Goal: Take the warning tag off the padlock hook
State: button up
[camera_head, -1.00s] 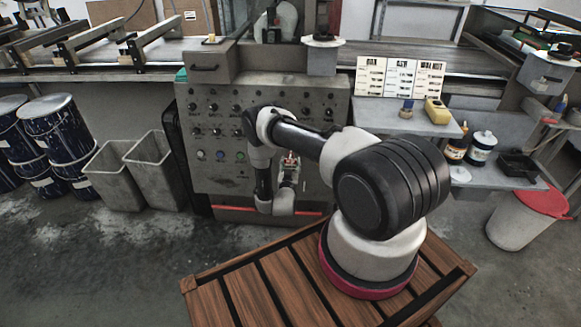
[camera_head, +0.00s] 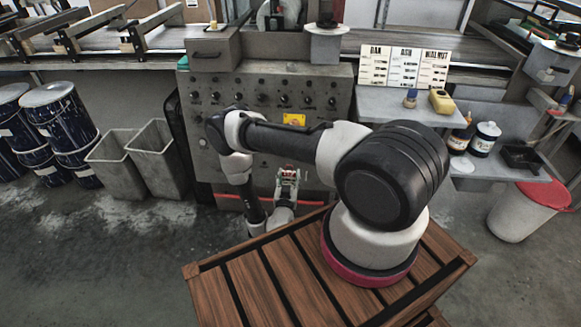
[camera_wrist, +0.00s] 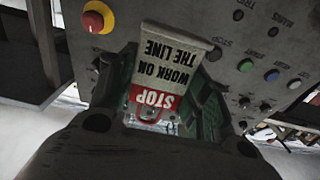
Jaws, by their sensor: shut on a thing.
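The warning tag (camera_wrist: 165,62) is a white plate with a red end. It reads STOP, WORK ON THE LINE upside down in the wrist view. My gripper (camera_head: 289,175) is shut on the tag, with its green-lined fingers (camera_wrist: 163,75) on either side of it. The red end lies toward the palm, and the white end points toward the control panel (camera_wrist: 265,40). In the head view my gripper is low in front of the panel, and the tag is too small to make out. I cannot pick out the padlock hook in either view.
A red emergency button on a yellow ring (camera_wrist: 96,18) and several coloured buttons are on the panel. Grey bins (camera_head: 155,160) and blue drums (camera_head: 65,130) stand left. A shelf (camera_head: 385,105) with bottles and a red-lidded bin (camera_head: 530,205) are right.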

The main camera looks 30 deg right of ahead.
jog(key=shift+v, duration=0.85)
jog(key=shift+s+a+r, duration=0.15)
jog(key=shift+r, duration=0.75)
jog(key=shift+s+a, duration=0.1)
jog(key=v, duration=0.7)
jog(key=shift+s+a, duration=0.2)
jog(key=shift+s, duration=0.1)
dwell(0.5)
